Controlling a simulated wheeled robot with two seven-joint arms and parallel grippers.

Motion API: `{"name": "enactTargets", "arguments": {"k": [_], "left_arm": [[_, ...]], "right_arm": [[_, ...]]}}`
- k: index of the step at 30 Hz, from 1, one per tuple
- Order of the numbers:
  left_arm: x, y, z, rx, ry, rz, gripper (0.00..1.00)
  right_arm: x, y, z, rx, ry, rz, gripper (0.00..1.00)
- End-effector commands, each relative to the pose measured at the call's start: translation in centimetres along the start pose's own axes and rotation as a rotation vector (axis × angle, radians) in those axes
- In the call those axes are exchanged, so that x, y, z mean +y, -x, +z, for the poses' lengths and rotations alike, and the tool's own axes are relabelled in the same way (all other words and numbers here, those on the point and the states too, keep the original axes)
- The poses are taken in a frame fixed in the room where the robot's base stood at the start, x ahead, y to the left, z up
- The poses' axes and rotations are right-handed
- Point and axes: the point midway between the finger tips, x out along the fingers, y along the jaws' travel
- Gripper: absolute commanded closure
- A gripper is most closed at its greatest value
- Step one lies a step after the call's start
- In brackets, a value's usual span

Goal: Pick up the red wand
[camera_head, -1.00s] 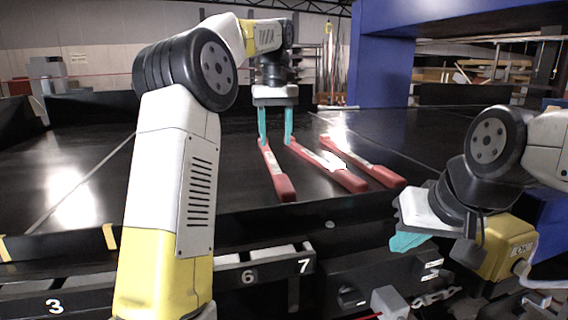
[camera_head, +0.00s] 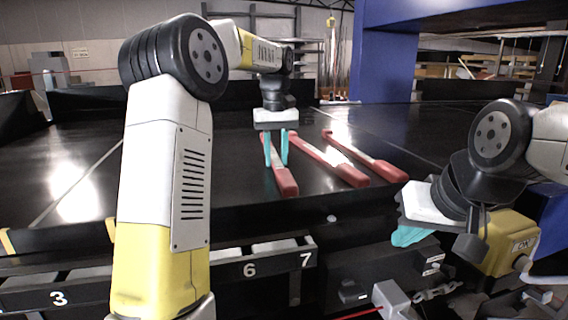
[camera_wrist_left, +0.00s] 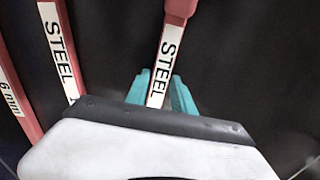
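Several red wands lie on the black conveyor. The leftmost red wand (camera_head: 287,184) has a thick handle toward me and a white label reading STEEL; it also shows in the left wrist view (camera_wrist_left: 179,8). My left gripper (camera_head: 276,157) is over this wand, its teal fingers close along both sides with little or no gap, so it looks shut on it. In the left wrist view the fingers (camera_wrist_left: 161,92) flank the label. The wand still lies on the belt. My right gripper (camera_head: 410,236) is at the right, away from the wands; its finger gap is not clear.
A middle wand (camera_head: 350,175) and a right wand (camera_head: 388,171) lie just right of the held one. Numbered bins (camera_head: 275,258) line the conveyor's near side. A blue frame (camera_head: 384,65) stands behind. The belt at left is clear.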

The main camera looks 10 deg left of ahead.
Motion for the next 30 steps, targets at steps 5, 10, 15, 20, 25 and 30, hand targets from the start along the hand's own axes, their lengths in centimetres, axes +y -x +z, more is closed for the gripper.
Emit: {"name": "enactTargets", "arguments": {"k": [5,10,15,20,25,30], "left_arm": [[0.0,0.0,0.0,0.000,0.000,0.000,1.00],[0.0,0.1,0.0,0.000,0.000,0.001,1.00],[0.0,0.1,0.0,0.000,0.000,0.001,1.00],[0.1,1.0,-0.1,0.002,0.000,0.001,1.00],[0.1,3.7,-0.1,0.004,-0.001,0.003,1.00],[0.1,7.1,-0.1,0.004,0.000,0.002,1.00]], "right_arm": [[0.0,0.0,0.0,0.000,0.000,0.000,1.00],[0.0,0.0,0.0,0.000,0.000,0.000,1.00],[0.0,0.0,0.0,0.000,0.000,0.000,1.00],[0.0,0.0,0.0,0.000,0.000,0.000,1.00],[0.0,0.0,0.0,0.000,0.000,0.000,1.00],[0.0,0.0,0.0,0.000,0.000,0.000,1.00]]}}
